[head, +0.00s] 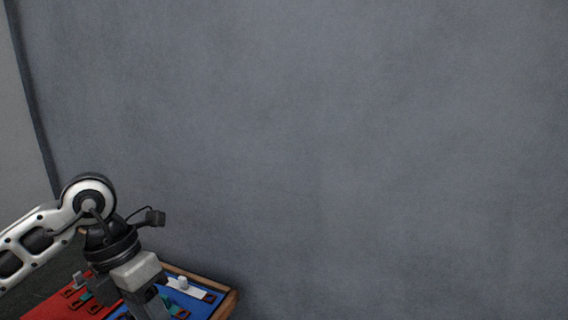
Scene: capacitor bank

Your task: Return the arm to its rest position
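My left arm comes in from the left edge and bends down at a round white and black joint. My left gripper (150,300) points down over the board at the lower left. Its fingertips run to the bottom edge of the picture, and I cannot tell whether they are apart or hold anything. My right arm and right gripper are not in view.
A wood-edged board (228,304) lies below the gripper, with a red section (50,308) at left and a blue section (203,306) at right. A white piece (185,287) and several small parts sit on it. A bare grey wall (370,150) fills the background.

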